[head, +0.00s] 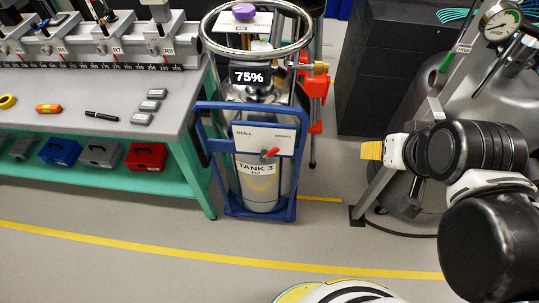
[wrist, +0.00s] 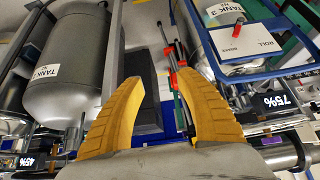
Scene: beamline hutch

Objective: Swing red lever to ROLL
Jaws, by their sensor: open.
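The red lever (head: 270,153) sits on a white plate (head: 249,136) marked ROLL at its left and, as far as I can read, BRAKE at its right. Its tip points right, toward the BRAKE side. The plate is on the blue cart (head: 290,210) that carries TANK 3 (head: 257,184). In the wrist view the lever (wrist: 238,29) and plate (wrist: 245,42) show upside down at the upper right. My gripper (head: 371,150) is right of the cart, apart from the lever; its yellow fingers (wrist: 158,80) are open and empty.
A workbench (head: 130,85) with tools stands left of the cart. A black cabinet (head: 375,70) stands behind, and a large grey tank (wrist: 67,62) is at left in the wrist view. A red-jointed stand (head: 316,87) is close behind the cart. Floor in front is clear.

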